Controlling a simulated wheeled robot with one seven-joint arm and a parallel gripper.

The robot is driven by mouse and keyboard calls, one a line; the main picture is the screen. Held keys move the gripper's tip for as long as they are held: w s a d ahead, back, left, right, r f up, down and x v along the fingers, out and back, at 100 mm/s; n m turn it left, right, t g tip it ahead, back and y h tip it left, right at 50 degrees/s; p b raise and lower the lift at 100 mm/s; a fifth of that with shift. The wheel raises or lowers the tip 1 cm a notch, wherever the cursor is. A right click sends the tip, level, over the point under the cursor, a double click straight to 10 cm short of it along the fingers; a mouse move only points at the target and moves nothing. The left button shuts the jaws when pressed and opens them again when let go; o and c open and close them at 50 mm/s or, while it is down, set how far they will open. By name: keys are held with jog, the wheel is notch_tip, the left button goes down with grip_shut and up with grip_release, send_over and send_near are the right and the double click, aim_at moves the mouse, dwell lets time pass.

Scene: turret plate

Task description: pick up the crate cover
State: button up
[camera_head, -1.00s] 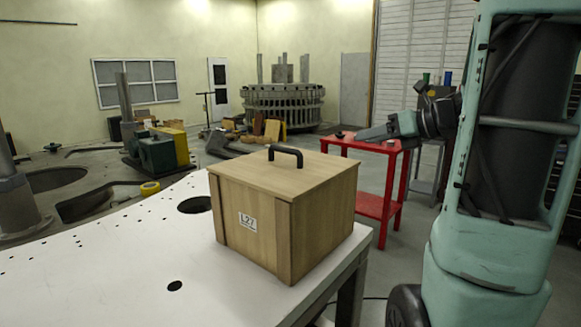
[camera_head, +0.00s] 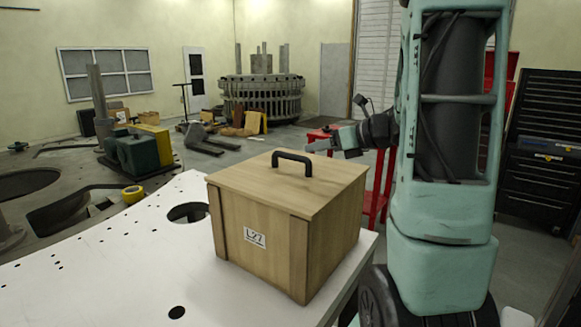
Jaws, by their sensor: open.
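The wooden crate (camera_head: 270,235) stands upright on the white plate near its right edge, with a label reading L27 on its front. The flat wooden crate cover (camera_head: 240,180) lies on top of the crate, with a black handle (camera_head: 291,156) arched above it. My gripper (camera_head: 318,146) is to the right of the handle in the picture, apart from the cover, pointing left. It is small here, with nothing seen between its fingers.
The white plate (camera_head: 110,260) has several holes, one large hole (camera_head: 188,212) left of the crate. A red table (camera_head: 374,200) stands behind my arm. A black tool cabinet (camera_head: 545,130) is at the right. The plate left of the crate is clear.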

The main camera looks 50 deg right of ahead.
aim_at(295, 156)
jog(key=x, duration=0.3)
jog(key=shift+p, duration=0.3)
jog(key=shift+f+p+x, duration=0.15)
jog(key=shift+p+x, duration=0.55)
jog(key=shift+x, duration=0.55)
jog(key=shift+f+p+x, duration=0.15)
jog(key=shift+p+x, duration=0.55)
jog(key=shift+x, duration=0.6)
jog(key=shift+s+a, duration=0.2)
grip_shut()
jog(key=shift+r, duration=0.1)
